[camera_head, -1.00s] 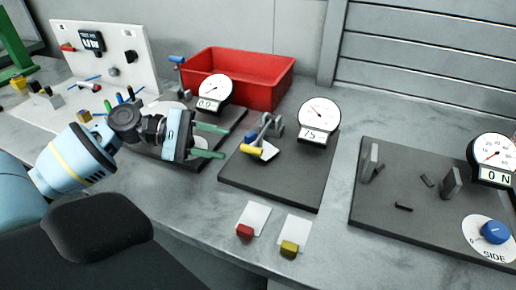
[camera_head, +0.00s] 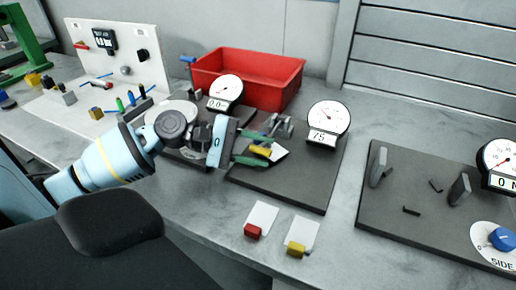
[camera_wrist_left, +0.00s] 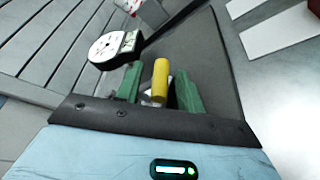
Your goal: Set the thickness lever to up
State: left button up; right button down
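The lever has a yellow handle (camera_head: 260,151) on a grey metal arm. It stands on the dark middle plate (camera_head: 290,187), beside a round gauge (camera_head: 328,117) whose display seems to read 75. My left gripper (camera_head: 262,148) is at the lever, with its green fingers on either side of the yellow handle. In the left wrist view the yellow handle (camera_wrist_left: 160,80) stands between the two open fingers (camera_wrist_left: 159,88), with gaps visible beside it. The lower part of the lever is partly hidden by the fingers. My right gripper is not in view.
A red bin (camera_head: 262,82) stands behind the plates. Another gauge (camera_head: 226,89) is to the left, and a right-hand plate carries a blue knob (camera_head: 502,239). Red (camera_head: 252,231) and yellow (camera_head: 296,250) blocks lie in front, near the table edge.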

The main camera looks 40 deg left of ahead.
pick_arm(q)
grip_shut()
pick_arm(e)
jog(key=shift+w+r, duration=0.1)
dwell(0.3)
